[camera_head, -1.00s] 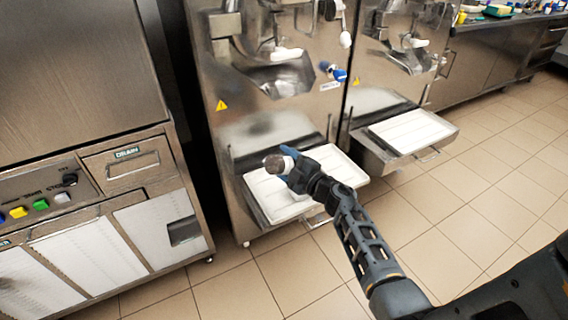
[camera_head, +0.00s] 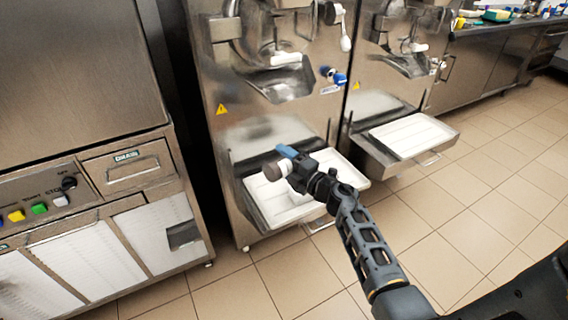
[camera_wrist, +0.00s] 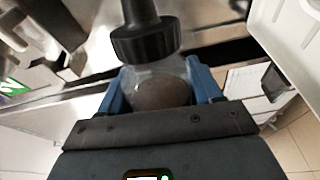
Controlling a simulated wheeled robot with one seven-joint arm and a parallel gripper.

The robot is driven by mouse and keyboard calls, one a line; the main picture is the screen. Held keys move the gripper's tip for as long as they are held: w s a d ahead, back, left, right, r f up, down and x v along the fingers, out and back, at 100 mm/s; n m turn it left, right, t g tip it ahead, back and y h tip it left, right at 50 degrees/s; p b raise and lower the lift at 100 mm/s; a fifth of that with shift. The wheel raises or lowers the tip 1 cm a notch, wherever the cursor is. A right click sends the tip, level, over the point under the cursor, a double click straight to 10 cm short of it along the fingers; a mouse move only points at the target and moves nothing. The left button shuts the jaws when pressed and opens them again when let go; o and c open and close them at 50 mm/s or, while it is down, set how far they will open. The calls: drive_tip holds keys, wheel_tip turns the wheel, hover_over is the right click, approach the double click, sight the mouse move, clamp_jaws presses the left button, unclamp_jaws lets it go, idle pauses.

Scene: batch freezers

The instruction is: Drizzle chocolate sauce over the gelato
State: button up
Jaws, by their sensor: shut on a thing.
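My gripper (camera_head: 287,160), with blue fingers, is shut on a squeeze bottle (camera_head: 283,167) above the left machine's pull-out white tray (camera_head: 256,210). The bottle lies tilted far over in the head view, a brown end pointing left. In the wrist view, the bottle (camera_wrist: 160,88) is clear with a dark brown filling, a black collar and a nozzle at the top, and sits between the blue fingers of my gripper (camera_wrist: 162,88). The white tray is partly hidden by my arm. I cannot tell gelato from the tray's white surface.
A second pull-out white tray (camera_head: 410,135) stands at the right machine. A steel cabinet with coloured buttons (camera_head: 40,209) is on the left. A counter (camera_head: 490,50) with small items is at the back right. The tiled floor (camera_head: 480,220) on the right is clear.

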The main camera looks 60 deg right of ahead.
drive_tip(key=shift+r+n, duration=0.4)
drive_tip(key=shift+n, duration=0.3)
drive_tip(key=shift+r, duration=0.1)
drive_tip(key=shift+r+n+p, duration=0.2)
drive_tip(key=shift+r+n, duration=0.45)
drive_tip(key=shift+n, duration=0.35)
drive_tip(key=shift+r+n+p, duration=0.15)
drive_tip(key=shift+r+n, duration=0.45)
drive_tip(key=shift+n, duration=0.4)
drive_tip(key=shift+r+n, duration=0.15)
drive_tip(key=shift+n, duration=0.15)
wheel_tip(320, 180, up, 2)
drive_tip(key=n, duration=0.4)
drive_tip(key=shift+r, duration=0.15)
drive_tip(key=shift+r+n, duration=0.1)
drive_tip(key=shift+n, duration=0.2)
